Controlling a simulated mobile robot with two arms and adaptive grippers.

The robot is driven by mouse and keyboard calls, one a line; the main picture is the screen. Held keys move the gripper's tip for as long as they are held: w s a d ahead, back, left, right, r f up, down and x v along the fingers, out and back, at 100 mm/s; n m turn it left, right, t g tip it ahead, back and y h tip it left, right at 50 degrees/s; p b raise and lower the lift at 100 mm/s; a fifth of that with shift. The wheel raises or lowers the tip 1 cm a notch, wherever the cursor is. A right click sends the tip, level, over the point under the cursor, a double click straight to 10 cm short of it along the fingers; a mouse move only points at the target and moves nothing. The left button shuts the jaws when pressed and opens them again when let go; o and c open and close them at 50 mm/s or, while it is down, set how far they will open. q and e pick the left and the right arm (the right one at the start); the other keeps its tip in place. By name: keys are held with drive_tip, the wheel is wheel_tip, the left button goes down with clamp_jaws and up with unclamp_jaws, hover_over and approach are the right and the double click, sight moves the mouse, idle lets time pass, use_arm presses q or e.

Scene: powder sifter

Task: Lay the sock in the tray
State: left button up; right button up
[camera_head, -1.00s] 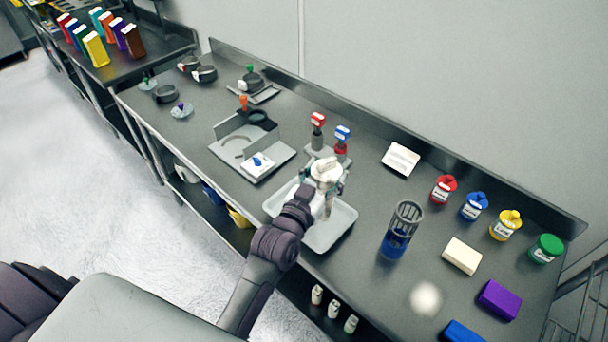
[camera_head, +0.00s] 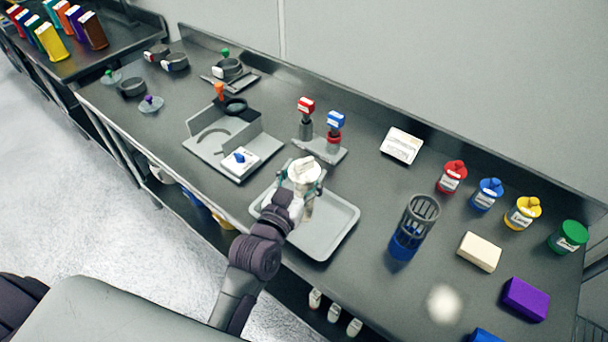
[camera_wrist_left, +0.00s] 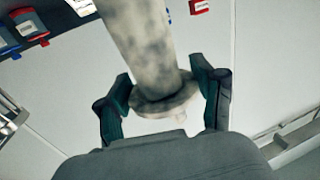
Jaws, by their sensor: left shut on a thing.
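My left gripper (camera_head: 304,178) is over the light grey tray (camera_head: 324,242) in the head view, its teal fingers shut on the sock (camera_head: 308,206). The sock is a mottled grey-white tube with a wider pale collar at one end. In the left wrist view the sock (camera_wrist_left: 145,45) runs away from the camera, with its collar between the two fingertips (camera_wrist_left: 166,100). In the head view it appears to hang collar up; whether its lower end touches the tray cannot be told. The visible part of the tray is empty. My right gripper is out of view.
A stand with red and blue-topped pieces (camera_head: 320,150) is just behind the tray. A dark mesh cylinder with a blue base (camera_head: 414,228) stands to its right. A grey fixture (camera_head: 235,140) is at the left. Several coloured jars (camera_head: 488,194) line the right back.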

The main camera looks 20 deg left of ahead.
use_arm(q)
drive_tip(key=shift+s+r, duration=0.1)
drive_tip(key=shift+s, duration=0.15)
drive_tip(key=o, duration=1.1)
drive_tip(key=shift+d, duration=0.1)
drive_tip(key=o, duration=0.5)
drive_tip(key=shift+c, duration=0.2)
drive_tip(key=shift+s, duration=0.2)
drive_tip(key=s+a+b, duration=0.1)
drive_tip(key=s+b, duration=0.2)
drive_tip(key=s, duration=0.8)
drive_tip(key=shift+s+a, duration=0.2)
drive_tip(key=shift+s, duration=0.05)
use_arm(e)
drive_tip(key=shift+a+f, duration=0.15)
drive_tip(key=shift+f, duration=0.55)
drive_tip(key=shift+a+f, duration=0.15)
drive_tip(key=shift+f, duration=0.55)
